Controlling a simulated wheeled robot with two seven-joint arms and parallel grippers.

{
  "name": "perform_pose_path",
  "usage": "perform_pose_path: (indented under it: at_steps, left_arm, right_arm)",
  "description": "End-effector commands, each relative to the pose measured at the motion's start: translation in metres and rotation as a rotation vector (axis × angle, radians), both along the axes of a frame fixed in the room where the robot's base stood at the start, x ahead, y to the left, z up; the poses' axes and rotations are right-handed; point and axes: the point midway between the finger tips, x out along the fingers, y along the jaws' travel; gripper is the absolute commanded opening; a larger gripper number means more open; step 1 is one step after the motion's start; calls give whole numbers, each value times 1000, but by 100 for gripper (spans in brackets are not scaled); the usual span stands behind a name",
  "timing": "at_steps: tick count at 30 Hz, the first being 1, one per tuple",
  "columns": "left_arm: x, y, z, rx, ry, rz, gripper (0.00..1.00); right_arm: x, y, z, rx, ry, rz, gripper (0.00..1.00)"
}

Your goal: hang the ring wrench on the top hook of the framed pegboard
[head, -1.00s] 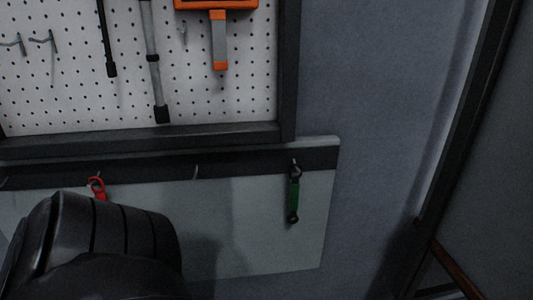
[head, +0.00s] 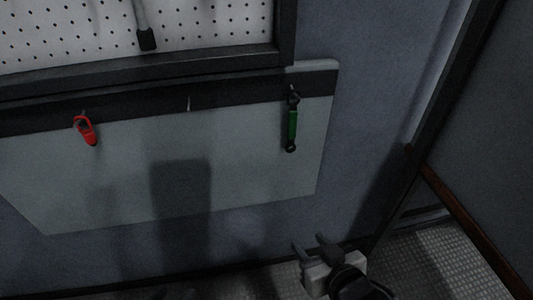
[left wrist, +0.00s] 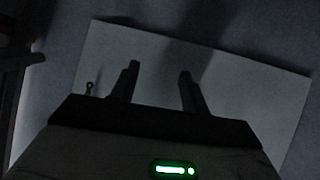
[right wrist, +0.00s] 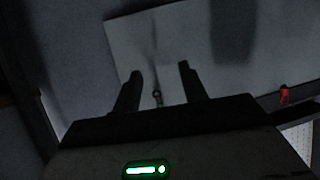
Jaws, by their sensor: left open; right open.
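The ring wrench, with a green handle and dark ends (head: 291,125), hangs upright from a hook on the dark strip of the light panel in the head view. Its dark end shows small in the left wrist view (left wrist: 90,88) and between the fingers in the right wrist view (right wrist: 157,98). My right gripper (head: 317,243) is open and empty, below the wrench and apart from it. My left gripper (left wrist: 157,82) is open and empty in its own wrist view, facing the panel. The framed pegboard (head: 110,35) shows only its lower part; its top hook is out of view.
A red tool (head: 86,130) hangs at the left of the light panel (head: 250,170), with an empty hook (head: 188,103) between it and the wrench. A grey tool handle (head: 146,38) hangs on the pegboard. A dark frame with a brown edge (head: 460,205) stands at right.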

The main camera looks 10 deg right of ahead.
Motion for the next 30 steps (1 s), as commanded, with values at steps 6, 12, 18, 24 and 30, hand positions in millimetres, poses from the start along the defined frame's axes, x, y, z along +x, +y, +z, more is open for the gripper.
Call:
perform_pose_path:
  at_steps: [6,12,18,24,30]
  left_arm:
    - [3,-2,-3,-21,-16,4,46]
    - [5,-3,0,-32,-25,6,46]
    - [4,-3,0,-32,-22,6,46]
    - [1,-3,-3,-31,-15,7,46]
    - [0,-3,-7,-36,-13,8,46]
  right_arm:
    - [99,-11,79,-18,-318,-114,43]
    - [132,-12,126,-4,-473,-154,43]
    - [150,-12,130,-3,-487,-159,43]
    - [179,-11,130,-3,-485,-159,43]
    - [207,-10,129,0,-483,-161,43]
